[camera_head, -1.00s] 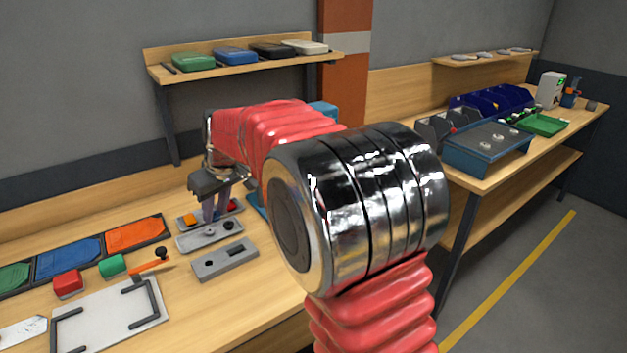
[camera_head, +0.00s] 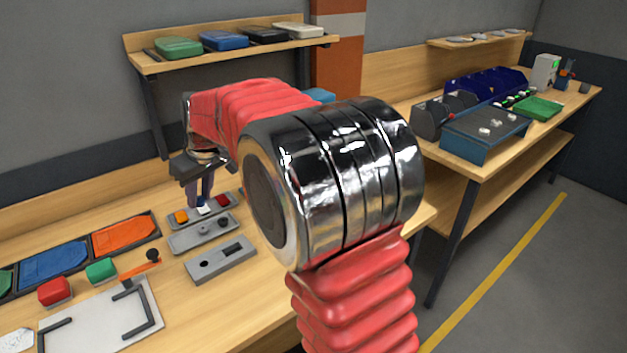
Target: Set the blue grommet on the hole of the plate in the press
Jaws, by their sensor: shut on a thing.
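My gripper (camera_head: 201,201) hangs fingers-down at the left, low over a narrow grey tray (camera_head: 237,199). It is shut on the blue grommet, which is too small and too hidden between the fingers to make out. An orange piece (camera_head: 181,217) and a red piece (camera_head: 222,201) sit in the tray, with a white patch between them just under the fingertips. In front lie a grey fixture (camera_head: 190,241) with a round seat and a dark knob, and a grey block (camera_head: 205,269) with a hole and a slot. I cannot tell which is the press.
A white board (camera_head: 95,325) with black brackets, red block (camera_head: 54,291), green block (camera_head: 101,270) and coloured bins (camera_head: 126,236) lie left. A shelf (camera_head: 228,57) is behind. My arm hides the bench's middle. A blue fixture (camera_head: 485,138) stands on the right bench.

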